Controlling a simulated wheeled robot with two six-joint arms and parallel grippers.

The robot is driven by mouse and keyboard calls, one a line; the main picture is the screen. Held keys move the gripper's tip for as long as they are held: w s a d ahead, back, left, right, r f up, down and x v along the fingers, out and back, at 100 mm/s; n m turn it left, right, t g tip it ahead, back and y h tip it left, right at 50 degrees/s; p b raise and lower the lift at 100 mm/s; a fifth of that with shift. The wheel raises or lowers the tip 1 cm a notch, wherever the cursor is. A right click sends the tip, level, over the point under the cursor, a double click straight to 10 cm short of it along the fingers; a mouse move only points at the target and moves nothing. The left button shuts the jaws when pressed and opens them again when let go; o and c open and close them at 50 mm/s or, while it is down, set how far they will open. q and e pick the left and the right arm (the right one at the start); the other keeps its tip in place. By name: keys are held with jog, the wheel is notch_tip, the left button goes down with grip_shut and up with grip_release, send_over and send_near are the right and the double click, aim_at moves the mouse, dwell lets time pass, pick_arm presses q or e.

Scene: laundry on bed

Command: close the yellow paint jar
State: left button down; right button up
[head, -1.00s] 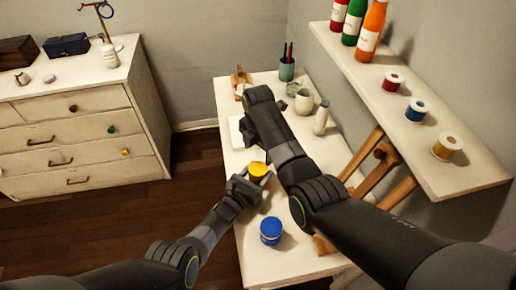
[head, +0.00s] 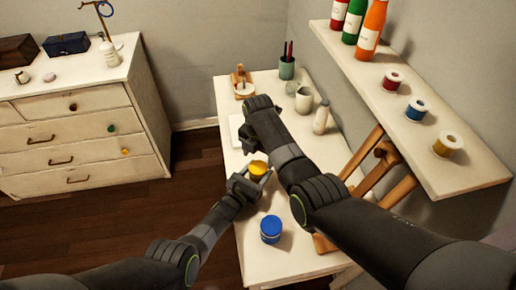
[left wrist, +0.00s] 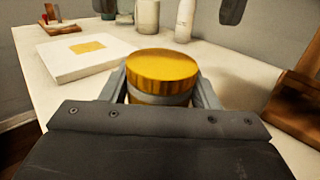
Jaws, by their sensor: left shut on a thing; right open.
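The yellow paint jar (head: 257,168) stands on the white table, left of my right arm. In the left wrist view its yellow ribbed lid (left wrist: 162,66) sits on top of the jar, looking level; I cannot tell how tightly it is seated. My left gripper (head: 262,178) is shut on the jar, with one finger on each side just below the lid. My right gripper (head: 248,138) is open beyond the yellow jar, clear of it; its fingertips are mostly hidden in the head view.
A blue jar (head: 271,230) stands on the table nearer me. A white board with a yellow square (left wrist: 88,50) lies beyond the yellow jar. A cup (head: 304,101), a white bottle (head: 321,117) and a brush holder (head: 287,68) stand farther back. A wooden easel (head: 369,172) is right.

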aim_at(258, 167)
jog(key=shift+f, duration=2.3)
jog(key=c, duration=1)
jog(key=shift+c, duration=0.2)
